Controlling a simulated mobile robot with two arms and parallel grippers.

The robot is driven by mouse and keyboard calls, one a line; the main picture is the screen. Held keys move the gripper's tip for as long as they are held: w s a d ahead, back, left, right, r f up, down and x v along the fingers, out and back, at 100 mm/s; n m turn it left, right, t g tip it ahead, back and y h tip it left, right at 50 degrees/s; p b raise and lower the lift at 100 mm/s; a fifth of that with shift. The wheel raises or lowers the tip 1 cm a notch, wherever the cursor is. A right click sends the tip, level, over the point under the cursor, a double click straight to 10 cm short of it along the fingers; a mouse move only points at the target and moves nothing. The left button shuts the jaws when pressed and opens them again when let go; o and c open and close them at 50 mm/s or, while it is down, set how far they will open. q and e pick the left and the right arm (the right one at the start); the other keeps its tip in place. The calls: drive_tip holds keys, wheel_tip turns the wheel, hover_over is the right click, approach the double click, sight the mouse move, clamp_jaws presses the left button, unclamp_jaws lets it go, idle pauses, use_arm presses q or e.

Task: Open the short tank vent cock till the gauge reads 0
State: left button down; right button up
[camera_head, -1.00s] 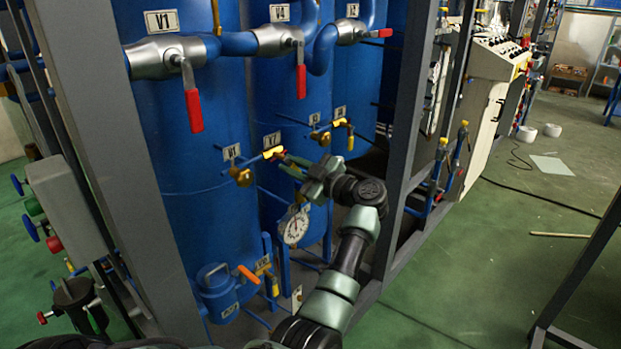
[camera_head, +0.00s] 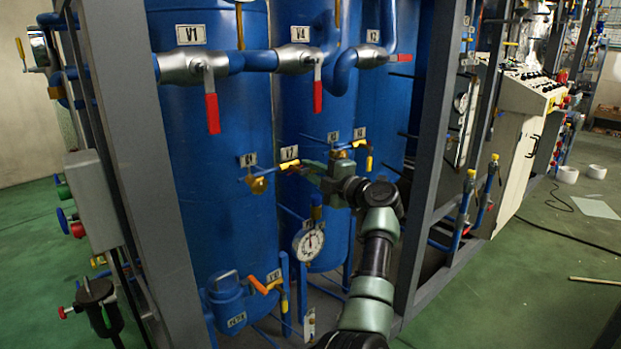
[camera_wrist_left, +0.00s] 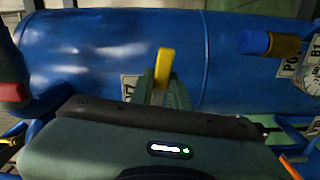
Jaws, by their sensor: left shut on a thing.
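My left gripper (camera_head: 300,166) is at the small cocks on the blue tanks, near the V-numbered label (camera_head: 289,153). In the left wrist view, a yellow cock handle (camera_wrist_left: 165,62) stands between the fingers (camera_wrist_left: 160,92), which are shut on it. The cock's body is hidden by the gripper. A brass cock body (camera_head: 258,184) shows just left of the fingers. The round white dial gauge (camera_head: 309,242) hangs below; its needle appears to point roughly upward, but the numbers are too small to read. It shows partly at the right edge of the wrist view (camera_wrist_left: 312,72). My right gripper is not in view.
Another cock with a yellow handle (camera_head: 367,158) is close to the right of my gripper. Red-handled valves (camera_head: 212,112) hang above on the pipes. An orange handle (camera_head: 258,284) is low on the left. Grey frame posts (camera_head: 437,130) flank the tanks.

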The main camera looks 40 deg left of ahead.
use_arm(q)
drive_tip(key=shift+n, duration=0.4)
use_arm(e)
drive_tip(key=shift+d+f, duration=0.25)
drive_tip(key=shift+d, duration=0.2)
use_arm(q)
drive_tip(key=c, duration=1.4)
unclamp_jaws()
drive_tip(key=shift+o, duration=0.2)
drive_tip(key=d+p, duration=0.1)
drive_tip(key=d, duration=0.6)
drive_tip(key=shift+s+d, duration=0.35)
drive_tip(key=shift+d, duration=0.05)
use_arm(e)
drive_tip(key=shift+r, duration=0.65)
